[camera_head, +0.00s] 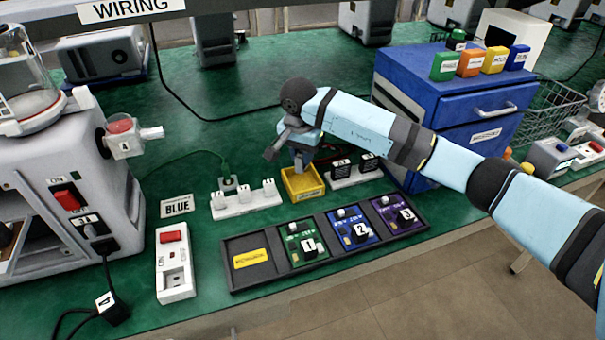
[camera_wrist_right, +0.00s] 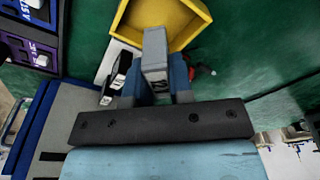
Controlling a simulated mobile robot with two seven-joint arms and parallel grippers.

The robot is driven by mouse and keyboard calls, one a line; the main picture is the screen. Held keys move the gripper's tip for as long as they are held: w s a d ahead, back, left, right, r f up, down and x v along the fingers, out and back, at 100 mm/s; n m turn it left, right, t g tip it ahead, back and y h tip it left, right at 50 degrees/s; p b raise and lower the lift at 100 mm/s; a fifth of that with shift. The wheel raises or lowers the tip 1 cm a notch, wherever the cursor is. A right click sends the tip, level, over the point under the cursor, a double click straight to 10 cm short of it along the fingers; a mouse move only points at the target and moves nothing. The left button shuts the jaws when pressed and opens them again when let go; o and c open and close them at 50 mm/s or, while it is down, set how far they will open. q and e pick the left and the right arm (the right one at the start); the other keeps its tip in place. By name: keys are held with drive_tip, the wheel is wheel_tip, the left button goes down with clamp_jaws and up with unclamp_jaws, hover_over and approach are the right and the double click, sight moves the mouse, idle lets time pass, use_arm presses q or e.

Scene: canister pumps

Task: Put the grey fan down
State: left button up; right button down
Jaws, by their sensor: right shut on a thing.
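A small grey block-like piece with a label (camera_wrist_right: 155,62) is held between the blue fingers of my right gripper (camera_wrist_right: 160,85); I take it for the grey fan, but its label is not readable. In the head view my right gripper (camera_head: 299,150) points down above a small yellow tray (camera_head: 305,192), which also shows in the wrist view (camera_wrist_right: 190,14). The grey piece is over the tray's near part in the wrist view; whether it touches the tray I cannot tell. My left gripper is not in view.
A white power strip (camera_head: 245,202) stands left of the yellow tray, and another strip with black plugs (camera_head: 355,172) right of it. A black tray with numbered modules (camera_head: 262,277) lies in front. A blue drawer cabinet (camera_head: 450,100) stands to the right.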

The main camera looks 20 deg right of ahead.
sight(301, 153)
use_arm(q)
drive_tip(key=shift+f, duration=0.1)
use_arm(e)
drive_tip(key=shift+f, duration=2.95)
use_arm(q)
drive_tip(key=shift+b, duration=0.35)
use_arm(e)
drive_tip(key=shift+f, duration=0.1)
drive_tip(key=c, duration=1.3)
unclamp_jaws()
drive_tip(key=shift+r, duration=0.35)
drive_tip(key=r, duration=0.3)
drive_tip(key=r+p, duration=0.1)
drive_tip(key=r, duration=0.3)
drive_tip(key=s+a+r, duration=0.1)
drive_tip(key=r, duration=0.2)
drive_tip(key=shift+r, duration=0.75)
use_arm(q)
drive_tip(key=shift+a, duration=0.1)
